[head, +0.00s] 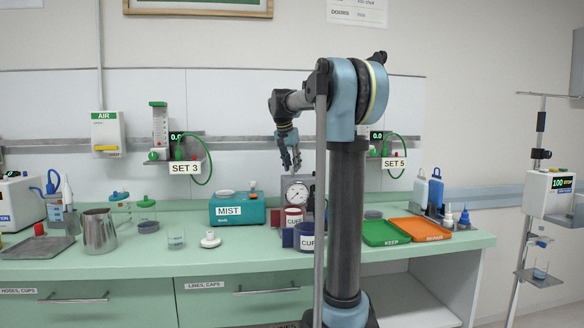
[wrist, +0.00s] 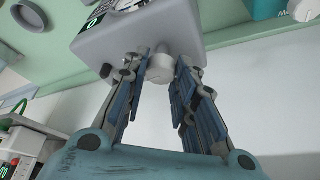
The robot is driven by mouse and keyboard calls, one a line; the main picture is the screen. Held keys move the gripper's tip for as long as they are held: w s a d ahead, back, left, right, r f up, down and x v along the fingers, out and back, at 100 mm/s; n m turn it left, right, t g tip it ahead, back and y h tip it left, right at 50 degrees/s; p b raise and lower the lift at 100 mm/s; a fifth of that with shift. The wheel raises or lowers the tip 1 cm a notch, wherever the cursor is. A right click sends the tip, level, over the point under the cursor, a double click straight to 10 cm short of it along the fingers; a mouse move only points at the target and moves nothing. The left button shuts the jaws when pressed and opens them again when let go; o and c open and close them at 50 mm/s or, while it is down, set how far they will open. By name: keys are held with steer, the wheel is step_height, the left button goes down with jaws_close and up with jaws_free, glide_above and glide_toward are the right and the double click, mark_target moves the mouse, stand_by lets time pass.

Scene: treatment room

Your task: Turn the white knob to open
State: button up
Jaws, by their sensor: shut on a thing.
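In the wrist view, the white knob (wrist: 160,68) is a short round cylinder on a grey box (wrist: 180,26) with a round dial. My gripper (wrist: 162,64) has its fingertips on either side of the knob and is shut on it. In the head view, my gripper (head: 291,168) points down just above the dial gauge (head: 297,192). I cannot make out the knob there. I cannot tell from these frames how far the knob is turned.
A teal MIST box (head: 240,210) stands left of the gauge. Red and blue labelled cups (head: 304,238) stand in front of it. A green tray (head: 384,235) and an orange tray (head: 422,230) lie right. A green tube (head: 211,168) hangs by SET 3.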

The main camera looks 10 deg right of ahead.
steer(key=shift+w+a+m+h, duration=0.1)
steer(key=shift+m+h, duration=0.2)
steer(key=shift+m, duration=0.4)
steer(key=shift+g, duration=0.3)
steer(key=o, duration=1)
steer(key=v, duration=1.1)
steer(key=shift+a+r, duration=0.15)
steer(key=shift+r, duration=0.2)
steer(key=shift+s, duration=0.25)
